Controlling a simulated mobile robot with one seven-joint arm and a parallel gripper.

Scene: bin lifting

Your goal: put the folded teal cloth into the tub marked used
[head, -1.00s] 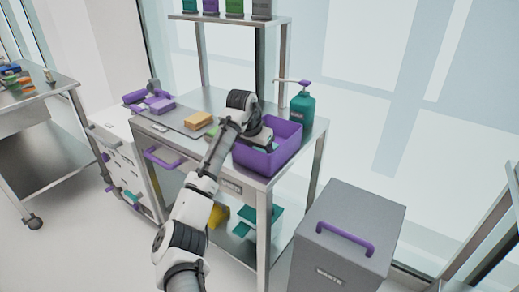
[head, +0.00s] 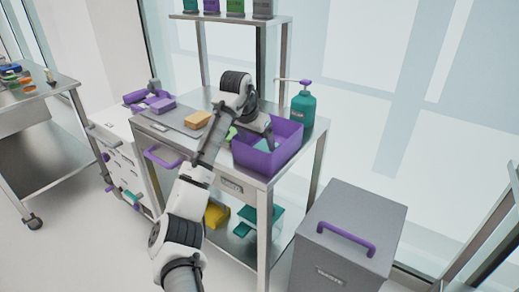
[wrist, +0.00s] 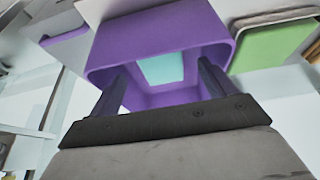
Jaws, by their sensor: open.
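The purple tub (head: 258,161) stands at the front right of the cart's top. I cannot read any marking on it. Something flat and teal, apparently the folded cloth (wrist: 162,68), lies on its floor in the wrist view, with only a sliver of teal showing in the head view. My gripper (wrist: 162,76) is open, pointing down into the tub (wrist: 205,25), with a finger on each side of the teal patch and nothing between them. In the head view my gripper (head: 268,135) is over the tub, its fingertips mostly hidden.
A teal pump bottle (head: 303,105) stands close behind the tub. A tan block (head: 197,119) and purple items (head: 160,104) lie to the left. A grey waste bin (head: 345,235) stands at the right. The lower shelf holds a yellow item (head: 216,214) and a teal container (head: 262,219).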

